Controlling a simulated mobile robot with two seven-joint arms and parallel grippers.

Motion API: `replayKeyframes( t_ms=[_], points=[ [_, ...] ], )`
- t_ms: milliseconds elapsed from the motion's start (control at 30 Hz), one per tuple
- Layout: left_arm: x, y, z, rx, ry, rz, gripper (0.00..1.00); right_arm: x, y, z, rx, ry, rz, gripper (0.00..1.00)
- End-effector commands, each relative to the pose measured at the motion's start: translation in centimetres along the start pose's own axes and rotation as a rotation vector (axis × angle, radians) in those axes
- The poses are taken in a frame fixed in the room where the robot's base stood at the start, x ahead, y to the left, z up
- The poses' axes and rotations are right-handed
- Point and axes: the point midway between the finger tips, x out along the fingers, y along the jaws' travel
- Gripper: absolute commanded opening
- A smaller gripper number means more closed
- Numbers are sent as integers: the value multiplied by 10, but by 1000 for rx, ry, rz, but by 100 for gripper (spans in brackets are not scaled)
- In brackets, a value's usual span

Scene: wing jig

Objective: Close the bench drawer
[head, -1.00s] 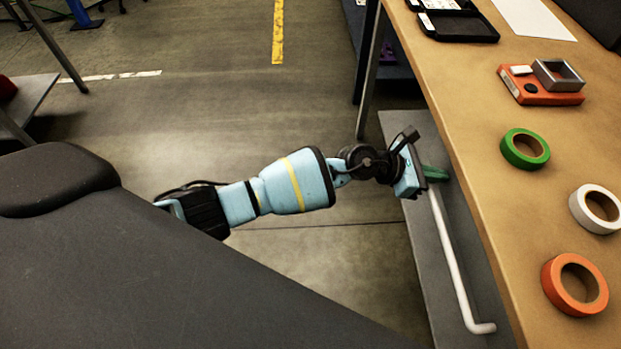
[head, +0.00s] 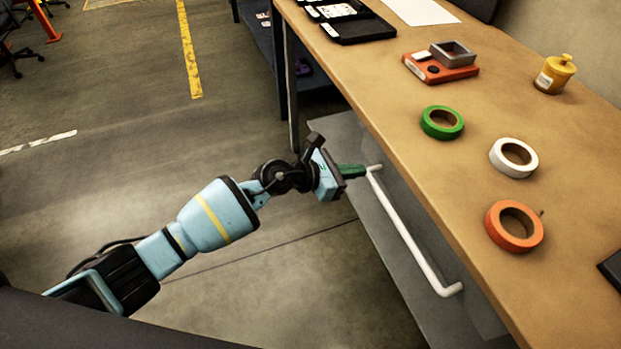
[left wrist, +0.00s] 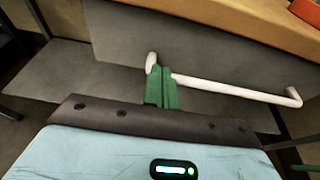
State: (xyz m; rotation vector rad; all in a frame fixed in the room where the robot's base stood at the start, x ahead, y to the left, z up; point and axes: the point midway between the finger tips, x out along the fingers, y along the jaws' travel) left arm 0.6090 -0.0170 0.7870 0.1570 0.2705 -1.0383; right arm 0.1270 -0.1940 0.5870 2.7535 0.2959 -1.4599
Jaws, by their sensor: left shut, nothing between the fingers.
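The bench drawer's grey front (left wrist: 200,50) sits under the wooden benchtop edge in the left wrist view. Its long white bar handle (head: 412,235) juts out past the benchtop edge in the head view. The handle also shows in the left wrist view (left wrist: 230,88). My left gripper (head: 352,170) has its green fingers shut and empty at the handle's far end. In the left wrist view the fingertips (left wrist: 161,82) overlap the handle near its left end; I cannot tell whether they touch it. How far the drawer stands out is unclear. My right gripper is not in view.
On the benchtop (head: 440,190) lie green (head: 428,122), white (head: 531,168) and orange (head: 494,228) tape rolls, an orange block with a grey frame (head: 440,70), a yellow pot (head: 553,75) and black trays (head: 360,27). A bench leg (head: 292,100) stands beyond my gripper.

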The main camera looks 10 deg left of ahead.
Motion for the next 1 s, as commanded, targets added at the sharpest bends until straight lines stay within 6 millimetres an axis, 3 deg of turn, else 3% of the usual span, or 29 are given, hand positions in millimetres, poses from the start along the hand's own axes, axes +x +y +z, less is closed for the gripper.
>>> replayKeyframes(
  t_ms=[100,400,600,1000],
  points=[
    [-28,2,3,6,2,3,0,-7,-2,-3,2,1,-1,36],
    [-78,1,1,4,4,0,0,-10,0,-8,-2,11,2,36],
    [-90,0,0,1,4,-1,0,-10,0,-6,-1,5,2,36],
    [-91,-1,0,-7,1,-1,0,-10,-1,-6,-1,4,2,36]
  ],
)
